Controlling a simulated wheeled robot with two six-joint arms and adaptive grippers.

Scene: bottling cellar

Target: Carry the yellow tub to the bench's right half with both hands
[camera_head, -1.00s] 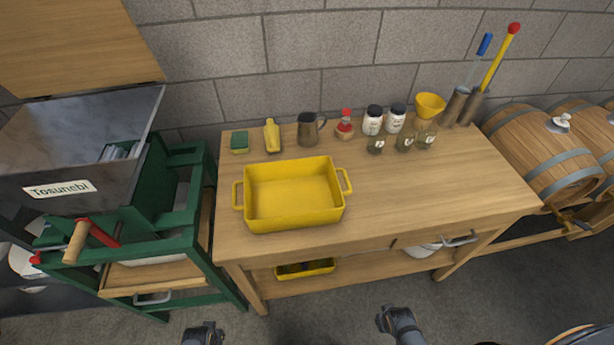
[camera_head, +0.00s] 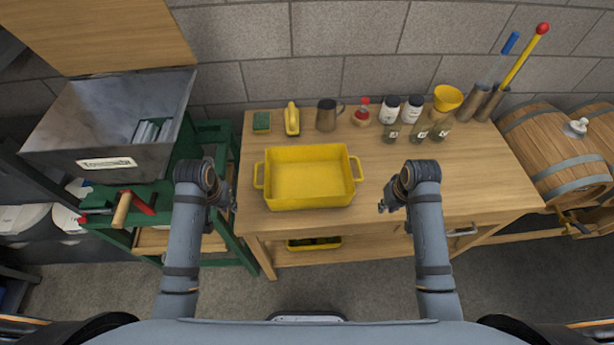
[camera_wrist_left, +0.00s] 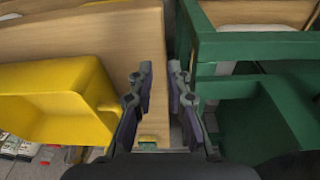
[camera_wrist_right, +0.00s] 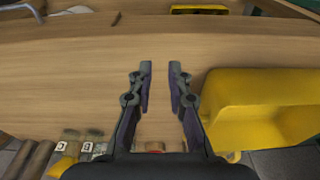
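The yellow tub (camera_head: 312,201) stands upright and empty on the left half of the wooden bench (camera_head: 470,177), with a loop handle on each short side. My left gripper (camera_head: 231,203) is open and empty, left of the tub and apart from it, by the bench's left end. The tub also shows at the left of the left wrist view (camera_wrist_left: 45,95). My right gripper (camera_head: 382,206) is open and empty, to the right of the tub and apart from it. The tub's yellow wall shows at the right of the right wrist view (camera_wrist_right: 265,110).
Along the bench's back stand a green sponge (camera_head: 261,122), a yellow brush (camera_head: 292,118), a jug (camera_head: 327,115), a red-capped bottle (camera_head: 362,112), several jars and a yellow funnel (camera_head: 447,98). The bench's right half is bare in front. A green stand (camera_head: 210,135) adjoins the left end.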

